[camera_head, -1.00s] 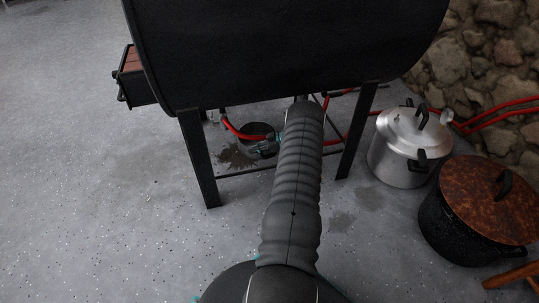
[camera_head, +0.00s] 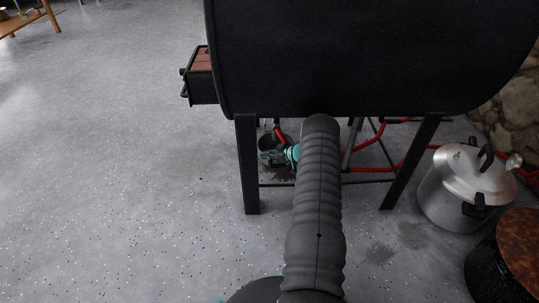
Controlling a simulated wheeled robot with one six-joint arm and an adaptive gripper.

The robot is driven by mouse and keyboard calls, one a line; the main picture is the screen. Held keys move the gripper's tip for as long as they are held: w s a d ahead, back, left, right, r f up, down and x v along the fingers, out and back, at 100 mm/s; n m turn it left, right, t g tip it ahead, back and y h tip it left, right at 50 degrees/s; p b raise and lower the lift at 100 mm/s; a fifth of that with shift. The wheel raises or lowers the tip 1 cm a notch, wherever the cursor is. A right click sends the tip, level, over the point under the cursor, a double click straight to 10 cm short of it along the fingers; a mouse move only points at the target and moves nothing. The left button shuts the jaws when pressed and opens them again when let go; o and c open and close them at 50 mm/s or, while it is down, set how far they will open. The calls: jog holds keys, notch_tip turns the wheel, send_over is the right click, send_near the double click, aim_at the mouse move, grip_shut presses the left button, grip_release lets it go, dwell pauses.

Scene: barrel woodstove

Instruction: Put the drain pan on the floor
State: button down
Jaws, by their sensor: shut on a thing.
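The drain pan (camera_head: 266,142) looks like a small, dark round pan under the black barrel stove, close to the stove's front left leg. My gripper (camera_head: 270,156) reaches under the barrel and is shut on the pan's near side. My own arm hides part of the gripper and the area to its right. I cannot tell whether the pan's underside touches the floor (camera_head: 150,190).
The barrel stove (camera_head: 350,60) stands on dark legs with a low crossbar (camera_head: 365,182). Red hose (camera_head: 372,138) runs beneath it. A silver pot (camera_head: 462,190) and a rusty-lidded pot (camera_head: 520,255) stand at right. The floor at left is clear.

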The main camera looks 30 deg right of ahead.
aim_at(267, 163)
jog(key=shift+f+b, duration=0.6)
jog(key=shift+f, duration=2.05)
jog(key=shift+f, duration=0.55)
jog(key=c, duration=1.2)
grip_release()
